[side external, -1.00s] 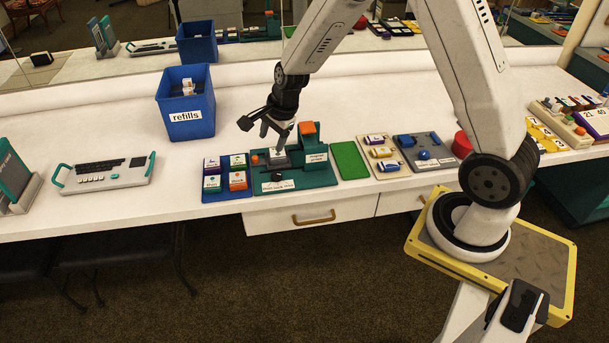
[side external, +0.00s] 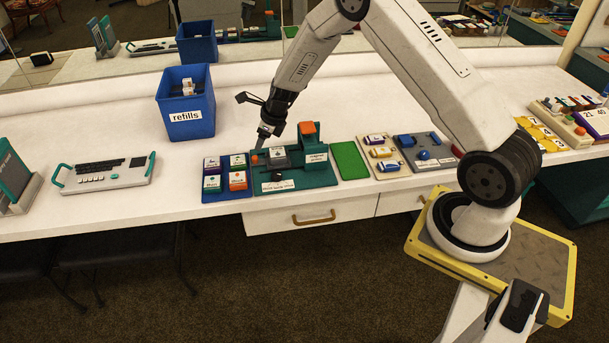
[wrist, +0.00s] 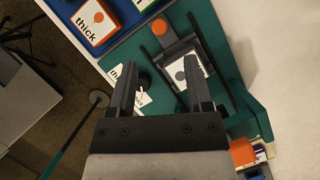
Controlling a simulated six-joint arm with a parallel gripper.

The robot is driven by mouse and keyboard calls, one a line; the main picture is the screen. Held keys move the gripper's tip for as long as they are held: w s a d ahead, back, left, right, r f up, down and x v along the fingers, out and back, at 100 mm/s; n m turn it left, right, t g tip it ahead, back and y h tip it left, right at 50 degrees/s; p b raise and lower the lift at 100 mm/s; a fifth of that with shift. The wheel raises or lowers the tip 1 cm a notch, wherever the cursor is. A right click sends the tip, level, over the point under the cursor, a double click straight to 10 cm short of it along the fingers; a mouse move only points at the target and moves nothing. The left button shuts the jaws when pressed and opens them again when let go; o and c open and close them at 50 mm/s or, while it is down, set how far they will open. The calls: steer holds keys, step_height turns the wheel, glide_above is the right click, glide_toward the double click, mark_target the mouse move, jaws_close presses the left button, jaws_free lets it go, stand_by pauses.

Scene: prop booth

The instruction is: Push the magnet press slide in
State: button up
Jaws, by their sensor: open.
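The teal magnet press (side external: 316,160) stands on the counter, with an orange block (side external: 306,127) on top of its upright part. Its grey slide (side external: 276,162) lies between dark rails, left of that upright. An orange knob (side external: 254,160) is at the slide's left end. In the wrist view the slide carries a white square piece with a grey disc (wrist: 188,73), and the orange knob shows ahead (wrist: 160,27). My gripper (side external: 259,144) is over the slide's left part near the knob. Its fingers (wrist: 160,60) are apart with nothing between them. Contact with the slide cannot be told.
A blue tray (side external: 226,196) of labelled boxes is close on the press's left. A green pad (side external: 349,160) lies on its right, then a beige board (side external: 376,170). The blue refills bin (side external: 201,114) stands behind left. The counter's front edge is close in front.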

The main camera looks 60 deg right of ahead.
mark_target(255, 157)
steer(key=shift+f, duration=0.15)
steer(key=shift+x, duration=3.75)
jaws_close()
